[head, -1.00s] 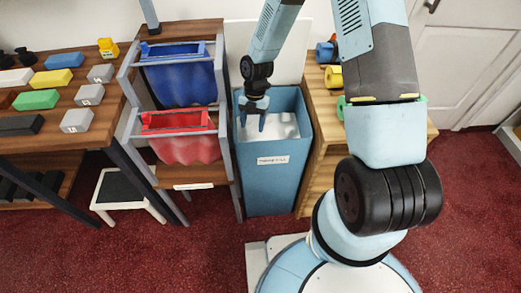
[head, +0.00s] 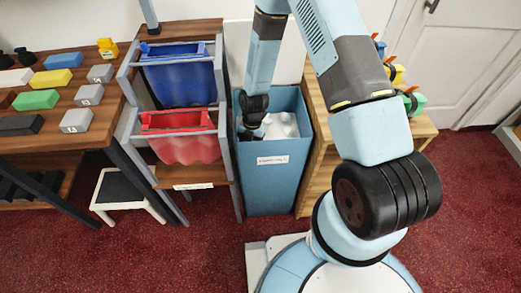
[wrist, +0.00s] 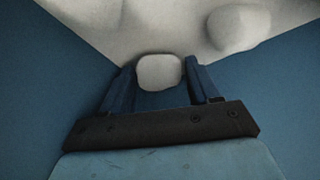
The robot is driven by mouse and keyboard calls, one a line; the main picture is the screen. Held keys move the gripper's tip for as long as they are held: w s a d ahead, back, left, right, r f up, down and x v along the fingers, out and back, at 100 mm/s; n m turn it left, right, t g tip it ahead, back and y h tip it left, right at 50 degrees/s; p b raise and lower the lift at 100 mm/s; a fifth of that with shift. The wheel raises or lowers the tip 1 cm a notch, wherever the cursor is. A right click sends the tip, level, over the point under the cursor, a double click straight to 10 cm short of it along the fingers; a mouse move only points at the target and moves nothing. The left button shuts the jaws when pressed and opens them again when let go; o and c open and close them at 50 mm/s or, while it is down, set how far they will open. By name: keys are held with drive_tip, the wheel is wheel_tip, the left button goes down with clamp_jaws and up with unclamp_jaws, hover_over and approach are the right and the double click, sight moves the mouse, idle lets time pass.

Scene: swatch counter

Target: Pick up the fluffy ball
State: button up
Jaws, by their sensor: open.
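A whitish round ball (wrist: 160,72) shows in the wrist view between the tips of my gripper (wrist: 160,76). My gripper is open, with one dark blue finger on each side of the ball; I cannot tell whether they touch it. A second pale lump (wrist: 238,28) lies farther off to the right on a pale surface. In the head view, my gripper (head: 250,134) reaches down inside the tall blue bin (head: 265,190), its fingers mostly hidden. White lumpy contents (head: 284,124) show in the bin beside it.
The bin walls (wrist: 40,95) rise close on both sides of my gripper. A rack with blue (head: 180,82) and red (head: 182,148) fabric bins stands left of it. A wooden shelf (head: 320,150) stands close on the right.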

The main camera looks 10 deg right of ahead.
drive_tip(key=shift+f, duration=0.25)
drive_tip(key=shift+c, duration=0.2)
drive_tip(key=c, duration=0.4)
drive_tip(key=shift+o, duration=0.2)
